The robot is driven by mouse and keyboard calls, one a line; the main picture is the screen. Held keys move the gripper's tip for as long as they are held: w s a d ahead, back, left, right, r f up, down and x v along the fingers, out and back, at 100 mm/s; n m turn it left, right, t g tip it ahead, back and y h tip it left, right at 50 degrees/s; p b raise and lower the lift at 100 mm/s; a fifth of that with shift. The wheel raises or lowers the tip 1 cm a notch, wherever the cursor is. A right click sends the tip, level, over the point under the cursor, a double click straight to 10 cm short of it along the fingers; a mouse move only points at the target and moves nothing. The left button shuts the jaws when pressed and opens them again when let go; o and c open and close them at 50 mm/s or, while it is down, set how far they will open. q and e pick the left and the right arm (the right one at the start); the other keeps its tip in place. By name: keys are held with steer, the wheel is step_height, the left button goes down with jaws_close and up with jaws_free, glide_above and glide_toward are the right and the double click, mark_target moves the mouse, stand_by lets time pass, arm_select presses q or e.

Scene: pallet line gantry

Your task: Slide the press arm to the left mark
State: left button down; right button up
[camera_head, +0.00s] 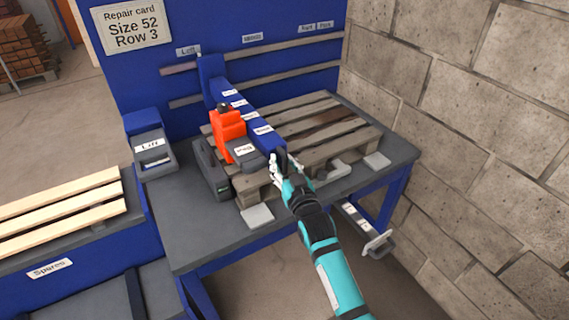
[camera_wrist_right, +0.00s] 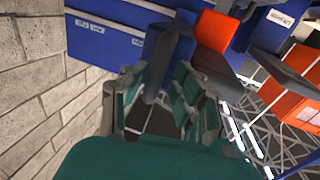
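The press arm (camera_head: 240,108) is a blue beam with small white labels, reaching from the back rail toward me above the pallet. Its rear end stands just right of the left mark (camera_head: 187,50) on the blue back panel. An orange press head (camera_head: 228,132) sits on its left side. My right gripper (camera_head: 284,168) is at the arm's near end. In the right wrist view its fingers (camera_wrist_right: 155,92) close around a dark upright handle (camera_wrist_right: 170,62), whose lower part is between them. My left gripper is not in view.
A wooden pallet (camera_head: 315,125) lies on the grey bench (camera_head: 195,225) under the arm. A labelled grey box (camera_head: 152,148) stands at the left, beside spare slats (camera_head: 60,212). A block wall (camera_head: 460,110) bounds the right side. Middle and right marks (camera_head: 315,27) are farther right.

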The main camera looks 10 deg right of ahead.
steer(key=shift+o, duration=0.6)
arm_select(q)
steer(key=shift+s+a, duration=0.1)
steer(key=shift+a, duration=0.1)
arm_select(e)
steer(key=shift+w+f, duration=0.1)
steer(key=s+d, duration=0.2)
steer(key=s, duration=0.9)
steer(key=shift+s, duration=0.4)
steer(key=shift+f, duration=0.15)
